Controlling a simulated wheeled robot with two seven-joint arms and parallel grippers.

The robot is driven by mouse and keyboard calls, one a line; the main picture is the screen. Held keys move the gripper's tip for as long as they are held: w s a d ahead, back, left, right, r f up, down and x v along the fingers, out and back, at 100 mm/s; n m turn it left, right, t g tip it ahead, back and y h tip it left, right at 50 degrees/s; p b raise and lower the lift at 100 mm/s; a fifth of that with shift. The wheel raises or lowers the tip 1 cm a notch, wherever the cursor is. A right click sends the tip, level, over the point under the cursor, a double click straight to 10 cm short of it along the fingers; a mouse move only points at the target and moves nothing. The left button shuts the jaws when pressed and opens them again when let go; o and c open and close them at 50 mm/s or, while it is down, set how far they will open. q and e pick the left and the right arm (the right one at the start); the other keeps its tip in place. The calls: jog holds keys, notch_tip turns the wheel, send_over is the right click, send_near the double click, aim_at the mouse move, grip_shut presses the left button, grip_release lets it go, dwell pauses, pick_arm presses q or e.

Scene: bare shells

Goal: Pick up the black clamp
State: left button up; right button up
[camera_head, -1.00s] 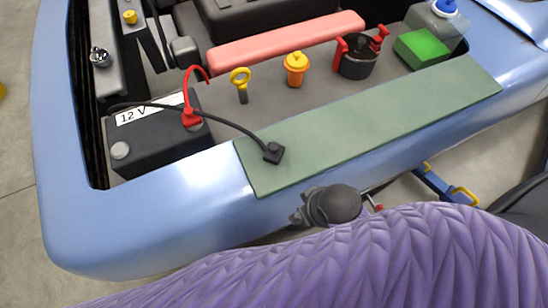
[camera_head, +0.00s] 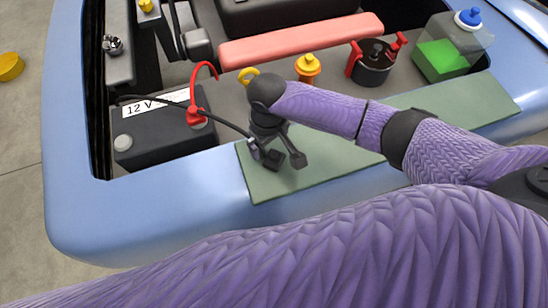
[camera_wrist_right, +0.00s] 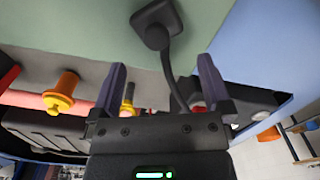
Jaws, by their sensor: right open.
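The black clamp (camera_head: 273,160) lies on the left end of the green mat (camera_head: 330,165), at the end of a black cable. My right gripper (camera_head: 276,154) is over that end of the mat, open, with its fingers pointing down around or just above the clamp. In the right wrist view the clamp (camera_wrist_right: 156,22) shows past the open fingertips (camera_wrist_right: 160,72), roughly in line with the gap between them, and the cable runs back through that gap. Nothing is held. The left gripper is not in view.
A 12 V battery (camera_head: 160,130) with a red clamp (camera_head: 196,117) and red cable stands left of the mat. A yellow ring-handled piece (camera_head: 247,75), an orange-yellow cap (camera_head: 307,67) and a dark pot with red handles (camera_head: 374,66) stand behind. The mat's right part is clear.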

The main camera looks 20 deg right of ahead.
aim_at(274, 154)
jog(key=f, duration=0.1)
jog(key=s+f, duration=0.1)
jog(key=f, duration=0.1)
jog(key=f+b, duration=0.1)
jog(key=f, duration=0.1)
jog(key=shift+s+d, duration=0.2)
jog(key=shift+d, duration=0.2)
jog(key=shift+f, duration=0.3)
jog(key=shift+w+r, duration=0.1)
jog(key=shift+r, duration=0.05)
jog(key=c, duration=1)
